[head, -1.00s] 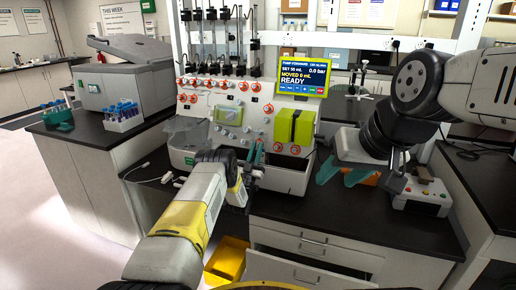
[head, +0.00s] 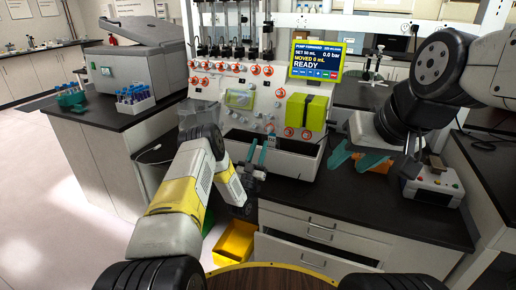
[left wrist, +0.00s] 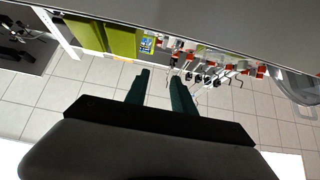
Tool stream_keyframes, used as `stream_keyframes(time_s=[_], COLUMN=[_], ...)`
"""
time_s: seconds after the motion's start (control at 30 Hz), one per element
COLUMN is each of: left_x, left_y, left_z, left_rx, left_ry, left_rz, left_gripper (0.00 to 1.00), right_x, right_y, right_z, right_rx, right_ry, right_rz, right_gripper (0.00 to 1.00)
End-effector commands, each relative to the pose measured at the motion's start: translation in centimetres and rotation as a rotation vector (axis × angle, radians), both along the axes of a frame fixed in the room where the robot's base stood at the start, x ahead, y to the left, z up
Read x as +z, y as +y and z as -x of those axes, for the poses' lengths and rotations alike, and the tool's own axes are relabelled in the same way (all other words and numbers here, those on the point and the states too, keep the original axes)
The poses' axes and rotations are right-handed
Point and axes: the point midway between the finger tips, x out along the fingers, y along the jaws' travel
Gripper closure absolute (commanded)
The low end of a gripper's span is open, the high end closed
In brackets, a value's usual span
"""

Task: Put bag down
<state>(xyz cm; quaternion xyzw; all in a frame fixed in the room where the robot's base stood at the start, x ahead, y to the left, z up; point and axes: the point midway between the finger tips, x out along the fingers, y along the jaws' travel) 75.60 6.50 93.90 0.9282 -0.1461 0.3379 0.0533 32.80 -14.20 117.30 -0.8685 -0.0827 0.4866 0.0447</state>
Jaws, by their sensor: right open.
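I cannot pick out a bag for certain in either view. My left gripper (head: 258,152) is in front of the white machine (head: 250,105), beside the left end of its open tray (head: 293,165). Its teal fingers stand apart, and in the left wrist view the gripper (left wrist: 160,83) shows only floor between them. My right gripper (head: 354,159) is open, low over the dark worktop to the right of the machine. An orange thing (head: 376,165) shows behind its fingers and is partly hidden.
A pump screen (head: 316,60) reads READY. A control box with coloured buttons (head: 433,186) stands right of my right gripper. An open drawer (head: 300,253) and a yellow bin (head: 234,243) are below the counter. The worktop front (head: 350,205) is clear.

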Motion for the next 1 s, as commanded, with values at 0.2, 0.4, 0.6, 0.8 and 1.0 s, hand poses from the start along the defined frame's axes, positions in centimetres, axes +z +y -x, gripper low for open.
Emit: stream_keyframes(time_s=[0.2, 0.4, 0.6, 0.8, 1.0], left_x=[0.0, 0.0, 2.9, 9.2, 15.0], left_y=[1.1, 1.5, 0.5, -1.2, -0.6], left_z=[2.7, 4.6, 2.8, -1.2, -1.8], left_rx=[0.003, 0.0, -0.031, -0.067, -0.037], left_ry=[0.001, -0.001, 0.051, 0.246, 0.488], left_rz=[0.005, 0.0, -0.084, -0.293, -0.458], left_gripper=[0.7, 0.7, 0.7, 0.7, 0.7], right_x=[0.0, 0.0, 0.0, 0.0, 0.0], right_y=[0.0, 0.0, 0.0, 0.0, 0.0], right_z=[0.0, 0.0, 0.0, 0.0, 0.0], right_rx=[0.0, 0.0, 0.0, 0.0, 0.0], right_ry=[0.0, 0.0, 0.0, 0.0, 0.0], right_rz=[0.0, 0.0, 0.0, 0.0, 0.0], right_gripper=[0.54, 0.54, 0.54, 0.54, 0.54])
